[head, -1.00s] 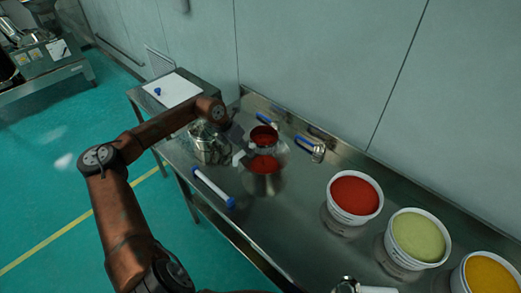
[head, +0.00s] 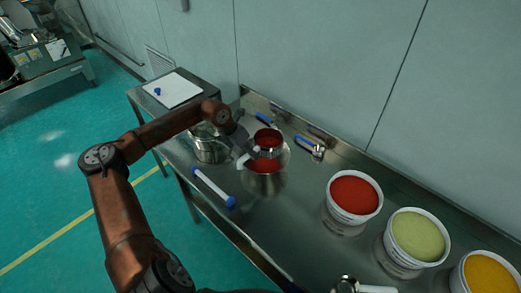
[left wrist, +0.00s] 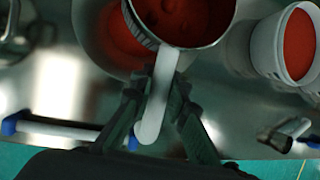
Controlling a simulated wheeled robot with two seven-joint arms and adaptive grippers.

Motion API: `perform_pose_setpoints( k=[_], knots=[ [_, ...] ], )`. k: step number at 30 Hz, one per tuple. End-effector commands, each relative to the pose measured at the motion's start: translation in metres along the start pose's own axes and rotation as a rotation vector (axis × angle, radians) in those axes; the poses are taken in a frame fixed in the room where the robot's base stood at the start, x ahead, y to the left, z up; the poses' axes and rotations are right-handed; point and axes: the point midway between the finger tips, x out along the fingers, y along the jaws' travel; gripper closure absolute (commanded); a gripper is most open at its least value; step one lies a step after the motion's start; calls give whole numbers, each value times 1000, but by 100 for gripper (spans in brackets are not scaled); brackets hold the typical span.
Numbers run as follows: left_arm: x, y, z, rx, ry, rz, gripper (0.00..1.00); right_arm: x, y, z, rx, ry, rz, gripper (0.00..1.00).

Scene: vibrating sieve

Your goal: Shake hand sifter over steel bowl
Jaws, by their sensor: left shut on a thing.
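A hand sifter (head: 267,147) with a white handle holds red powder above the steel bowl (head: 264,186). In the left wrist view the sifter (left wrist: 225,22) fills the top middle, and its white handle (left wrist: 156,108) runs down between my fingers. My left gripper (head: 243,150) is shut on that handle; its dark fingers also show in the left wrist view (left wrist: 162,100). The steel bowl (left wrist: 92,28) is partly hidden under the sifter and has red powder inside.
A second steel container (head: 210,150) stands left of the bowl. A blue-ended white tube (head: 213,187) lies in front. Tubs of red (head: 354,196), green (head: 418,238) and yellow powder (head: 492,275) line the right. A blue-handled scoop (head: 316,153) lies behind, near the wall.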

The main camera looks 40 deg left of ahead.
Motion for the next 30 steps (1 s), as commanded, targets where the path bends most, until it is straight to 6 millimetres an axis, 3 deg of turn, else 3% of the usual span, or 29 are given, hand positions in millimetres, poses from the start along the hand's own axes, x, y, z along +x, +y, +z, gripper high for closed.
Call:
perform_pose_setpoints(
  k=[9,15,30],
  knots=[
    [-6,34,3,-4,-2,1,100,1,0,0,0,-1,0,0],
    [-9,44,4,0,-2,1,100,1,0,0,0,-1,0,0],
    [-1,0,1,1,-2,0,100,-5,0,-2,0,2,0,0]
  ],
)
